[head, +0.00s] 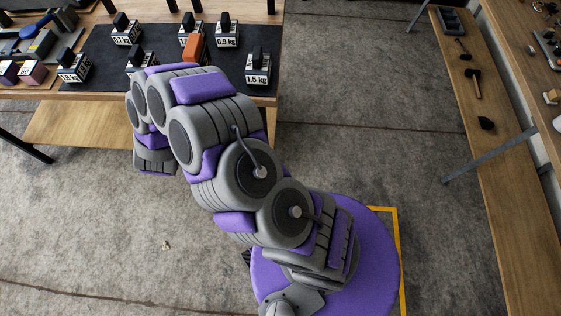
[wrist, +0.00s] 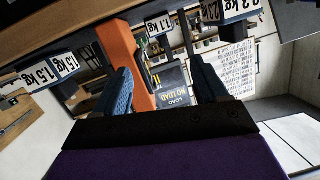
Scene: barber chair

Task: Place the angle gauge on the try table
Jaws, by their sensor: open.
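My gripper (wrist: 165,88) shows in the wrist view with its two blue ridged fingers apart. An orange upright piece (wrist: 130,55) stands just beyond the left finger, which partly covers it; I cannot tell whether they touch. In the head view an orange block (head: 195,48) stands among the weights on the dark mat, at the end of my arm. Whether it is the angle gauge I cannot tell. My gripper is hidden behind my arm there. I cannot make out which surface is the try table.
Several labelled weights (head: 257,68) stand on the dark mat (head: 100,50) of the wooden table. A dark panel reading "NO LOAD" (wrist: 174,88) shows between my fingers. A low shelf (head: 465,90) with small dark items runs along the right.

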